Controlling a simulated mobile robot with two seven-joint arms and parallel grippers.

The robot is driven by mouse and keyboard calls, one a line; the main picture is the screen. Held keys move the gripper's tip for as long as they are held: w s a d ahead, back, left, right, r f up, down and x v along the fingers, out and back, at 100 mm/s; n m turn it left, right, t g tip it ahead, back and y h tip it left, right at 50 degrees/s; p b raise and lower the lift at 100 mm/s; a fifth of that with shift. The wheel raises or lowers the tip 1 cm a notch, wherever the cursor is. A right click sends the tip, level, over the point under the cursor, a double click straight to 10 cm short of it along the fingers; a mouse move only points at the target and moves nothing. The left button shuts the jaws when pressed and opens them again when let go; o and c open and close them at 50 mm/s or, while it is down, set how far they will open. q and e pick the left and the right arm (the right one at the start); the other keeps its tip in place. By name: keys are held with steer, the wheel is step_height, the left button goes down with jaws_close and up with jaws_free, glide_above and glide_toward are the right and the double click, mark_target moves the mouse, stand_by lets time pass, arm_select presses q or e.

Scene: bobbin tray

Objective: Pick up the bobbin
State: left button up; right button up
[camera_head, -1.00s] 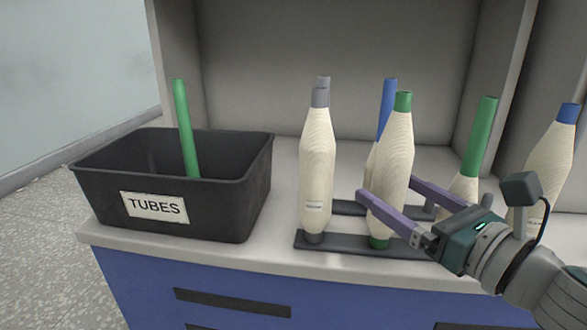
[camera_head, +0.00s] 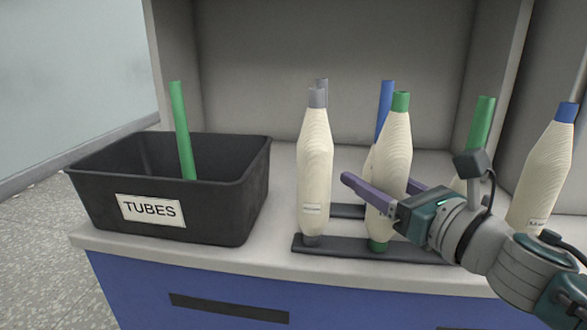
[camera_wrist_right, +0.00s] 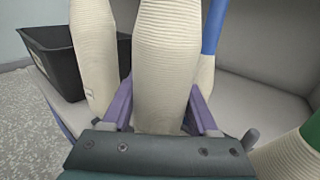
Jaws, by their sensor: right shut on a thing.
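Several cream-wound bobbins stand upright on the dark tray (camera_head: 345,246) on the counter. My right gripper (camera_head: 382,185) is shut around the front bobbin with the green tube (camera_head: 396,140), one purple finger on each side. This bobbin is upright, its green foot at the tray. In the right wrist view the held bobbin (camera_wrist_right: 167,60) fills the middle, between the purple fingers. A bobbin with a grey tube (camera_head: 315,160) stands just left of it and also shows in the wrist view (camera_wrist_right: 92,55). My left gripper is not in view.
A black bin (camera_head: 225,210) labelled TUBES stands at the left with a green tube (camera_head: 182,130) leaning in it. Behind the held bobbin is one with a blue tube (camera_head: 385,105). Another green tube (camera_head: 482,125) and a blue-topped bobbin (camera_head: 544,165) stand at the right.

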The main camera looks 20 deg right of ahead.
jaws_close()
